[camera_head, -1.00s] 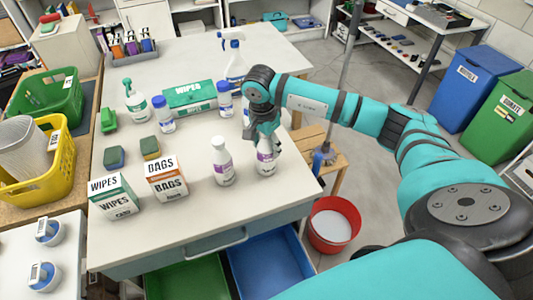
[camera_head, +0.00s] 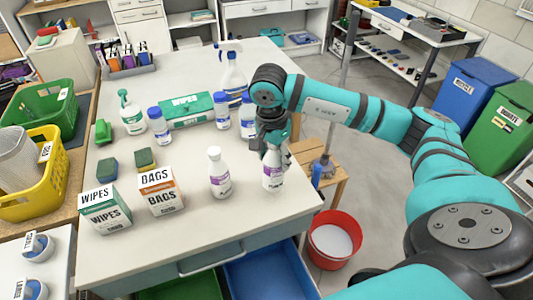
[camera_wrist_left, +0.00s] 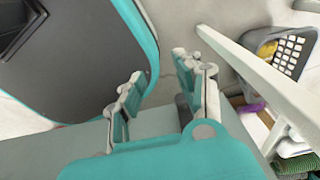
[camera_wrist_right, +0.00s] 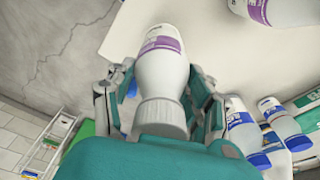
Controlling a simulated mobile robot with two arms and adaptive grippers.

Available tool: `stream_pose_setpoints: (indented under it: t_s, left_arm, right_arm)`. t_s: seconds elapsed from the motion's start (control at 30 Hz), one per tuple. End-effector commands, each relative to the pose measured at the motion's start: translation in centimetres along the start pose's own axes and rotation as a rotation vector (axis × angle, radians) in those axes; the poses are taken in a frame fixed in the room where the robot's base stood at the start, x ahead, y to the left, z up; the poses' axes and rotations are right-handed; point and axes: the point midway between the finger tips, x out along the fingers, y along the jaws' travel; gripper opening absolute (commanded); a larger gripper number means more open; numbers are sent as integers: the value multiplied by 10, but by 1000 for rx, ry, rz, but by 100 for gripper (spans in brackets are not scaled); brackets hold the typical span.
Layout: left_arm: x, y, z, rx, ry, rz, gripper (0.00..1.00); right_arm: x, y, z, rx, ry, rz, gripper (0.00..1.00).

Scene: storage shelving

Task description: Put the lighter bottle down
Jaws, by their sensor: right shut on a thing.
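My right gripper (camera_head: 272,140) is shut on a white bottle with a purple label (camera_head: 273,172), over the right front part of the table. The held bottle also fills the middle of the right wrist view (camera_wrist_right: 162,70), between the two fingers, cap end toward the palm. It looks upright; I cannot tell whether its base touches the tabletop. A similar white bottle with a purple label (camera_head: 220,175) stands on the table to its left; part of it shows in the right wrist view (camera_wrist_right: 285,10). My left gripper (camera_wrist_left: 160,95) is open and empty, fingers apart.
The table (camera_head: 190,225) has bare room in front of the two bottles. A wipes box (camera_head: 106,211) and a bags box (camera_head: 160,192) stand left. Blue-capped bottles (camera_head: 222,112) and a spray bottle (camera_head: 234,75) stand behind. A red bucket (camera_head: 335,240) is on the floor right.

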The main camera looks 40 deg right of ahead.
Motion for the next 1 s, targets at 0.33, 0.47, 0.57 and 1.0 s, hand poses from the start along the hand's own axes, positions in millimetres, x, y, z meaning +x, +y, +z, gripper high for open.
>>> stream_pose_setpoints:
  t_s: [0.33, 0.47, 0.57, 1.0]
  left_arm:
    - [28, 0, 3, 0, -1, -1, 34]
    - [32, 0, 3, 0, -1, -1, 34]
    - [33, 0, 4, 0, -1, -1, 34]
    - [33, 0, 6, 1, -4, -1, 34]
  right_arm:
    - [-7, 82, 20, -2, 4, 0, 28]
    - [-10, 97, 24, 0, 2, 1, 28]
    - [-12, 104, 25, 0, 1, 1, 28]
    - [-8, 97, 48, -234, -17, -23, 28]
